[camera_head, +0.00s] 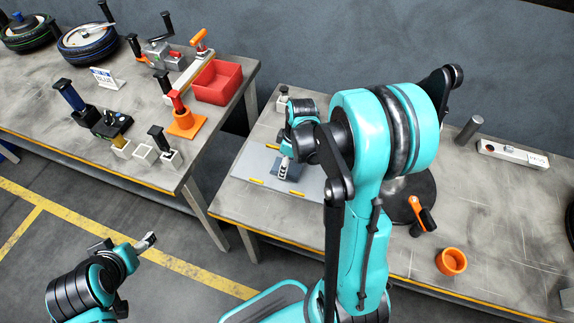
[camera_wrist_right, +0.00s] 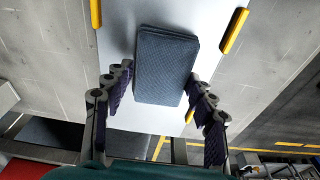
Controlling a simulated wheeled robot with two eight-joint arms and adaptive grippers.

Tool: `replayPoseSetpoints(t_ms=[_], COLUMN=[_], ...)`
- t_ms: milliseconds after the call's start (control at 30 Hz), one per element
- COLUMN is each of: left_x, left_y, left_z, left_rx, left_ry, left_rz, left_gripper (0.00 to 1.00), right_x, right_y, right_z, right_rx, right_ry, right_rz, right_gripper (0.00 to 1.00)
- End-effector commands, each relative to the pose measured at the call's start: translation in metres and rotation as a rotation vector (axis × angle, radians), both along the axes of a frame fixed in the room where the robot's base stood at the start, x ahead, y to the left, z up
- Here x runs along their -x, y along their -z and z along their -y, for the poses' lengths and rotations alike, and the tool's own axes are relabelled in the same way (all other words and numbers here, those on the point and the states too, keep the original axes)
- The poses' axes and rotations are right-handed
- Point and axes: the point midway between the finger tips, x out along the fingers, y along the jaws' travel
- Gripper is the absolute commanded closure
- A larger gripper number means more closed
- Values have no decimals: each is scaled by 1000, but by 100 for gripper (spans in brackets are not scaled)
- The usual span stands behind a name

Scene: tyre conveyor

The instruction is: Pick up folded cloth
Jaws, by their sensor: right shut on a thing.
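The folded cloth (camera_wrist_right: 166,66) is a dark blue-grey rectangle over a pale grey board (camera_wrist_right: 215,15) in the right wrist view. In the head view, the cloth (camera_head: 292,176) shows as a small dark patch partly hidden by my right gripper (camera_head: 283,170). My right gripper (camera_wrist_right: 158,78) is shut on the near part of the cloth, with one ridged finger at each side. Whether the cloth is clear of the board is hard to tell. My left gripper (camera_head: 124,244) is open and empty over the floor at lower left, away from both tables.
Right of the board stand an orange ring-shaped cup (camera_head: 451,261), an orange-and-black tool (camera_head: 421,214) and a power strip (camera_head: 512,153). The left table holds a red bin (camera_head: 218,82), tools and tyres. A gap separates the tables; a wall is behind.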

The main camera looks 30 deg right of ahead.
Motion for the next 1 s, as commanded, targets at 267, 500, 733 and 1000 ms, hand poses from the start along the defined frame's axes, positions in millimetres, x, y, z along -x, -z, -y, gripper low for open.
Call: replayPoseSetpoints(t_ms=[267, 500, 733, 1000], left_x=[0, 0, 0, 0], left_y=[-23, -38, -48, -51], left_z=[0, 0, 0, 0], left_rx=[0, 0, 0, 0], left_ry=[0, 0, 0, 0], left_rz=[0, 0, 0, 0], left_gripper=[25, 25, 25, 25], right_x=[2, 24, 38, 44], right_y=[-44, -76, -98, -106], right_z=[6, 58, 95, 108], right_rx=[0, -1, 0, 0], right_ry=[4, 7, 3, 0], right_rz=[0, 1, 0, 0], right_gripper=[73, 73, 73, 73])
